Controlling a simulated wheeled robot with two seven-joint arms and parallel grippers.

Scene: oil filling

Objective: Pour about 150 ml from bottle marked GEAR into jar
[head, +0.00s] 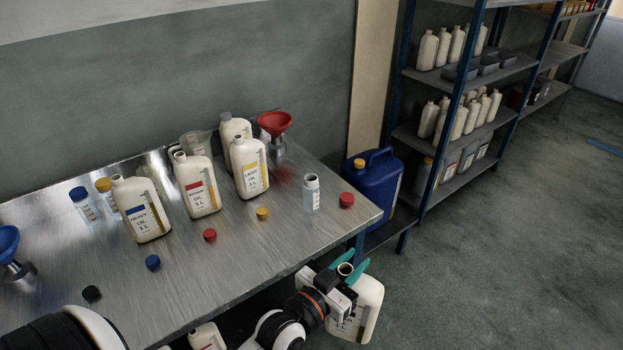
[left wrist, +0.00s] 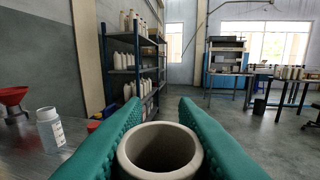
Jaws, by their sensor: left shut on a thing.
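My left gripper (head: 346,272) is shut on the neck of an uncapped cream bottle (head: 367,306), beyond the table's front edge. The bottle looks roughly upright, and its label is too covered to read. In the left wrist view the round open mouth of this bottle (left wrist: 160,150) sits between the green fingers. An open clear jar (head: 311,193) with a pale label stands near the table's right end, and it also shows in the left wrist view (left wrist: 50,130). The gripper and bottle are apart from the jar. My right gripper is not in view.
Bottles marked HEAVY (head: 142,211) and LIGHT (head: 249,168) and a red-label bottle (head: 197,186) stand on the metal table (head: 215,265). A red funnel (head: 275,123), loose caps including a red one (head: 346,200), and a blue canister (head: 371,185) are nearby.

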